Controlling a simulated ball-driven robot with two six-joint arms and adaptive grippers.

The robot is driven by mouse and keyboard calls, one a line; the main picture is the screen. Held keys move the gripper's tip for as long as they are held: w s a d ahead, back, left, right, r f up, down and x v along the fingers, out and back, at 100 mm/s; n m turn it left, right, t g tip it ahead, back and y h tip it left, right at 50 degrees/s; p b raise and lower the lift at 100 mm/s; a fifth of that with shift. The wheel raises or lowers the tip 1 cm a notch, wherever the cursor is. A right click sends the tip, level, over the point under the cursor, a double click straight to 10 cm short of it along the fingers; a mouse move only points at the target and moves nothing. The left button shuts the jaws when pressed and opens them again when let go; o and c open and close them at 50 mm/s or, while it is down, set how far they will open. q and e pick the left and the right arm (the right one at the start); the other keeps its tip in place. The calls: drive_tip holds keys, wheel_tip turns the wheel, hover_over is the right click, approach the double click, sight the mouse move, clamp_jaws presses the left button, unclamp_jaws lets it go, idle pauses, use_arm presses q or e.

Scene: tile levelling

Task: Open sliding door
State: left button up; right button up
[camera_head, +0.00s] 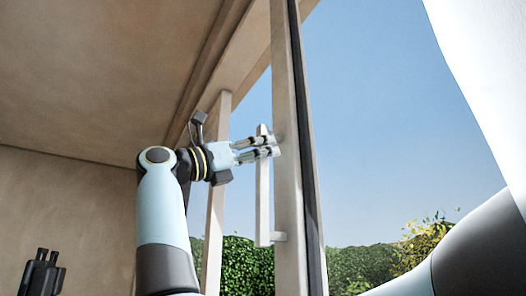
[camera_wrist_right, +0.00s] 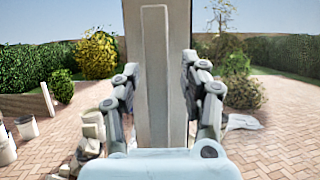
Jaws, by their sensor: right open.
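The sliding door's pale frame post (camera_head: 289,190) stands upright right of centre in the head view. A vertical bar handle (camera_head: 263,200) is fixed to its left side. My right gripper (camera_head: 270,148) is open, with its fingers reaching across the handle's upper part. In the right wrist view the handle (camera_wrist_right: 154,45) stands upright between the spread fingers of the right gripper (camera_wrist_right: 160,85), with a gap on both sides. The door post (camera_wrist_right: 181,30) is behind it. I cannot tell whether the fingertips touch the post. I cannot make out my left gripper.
A second pale upright (camera_head: 215,190) stands left of the door post. A dark pronged shape (camera_head: 40,275) at the lower left is unclear. Outside are hedges (camera_head: 245,265), a brick patio (camera_wrist_right: 275,135) and pale pots (camera_wrist_right: 27,127).

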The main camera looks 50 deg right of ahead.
drive_tip(key=v, duration=1.1)
drive_tip(key=shift+a, duration=0.1)
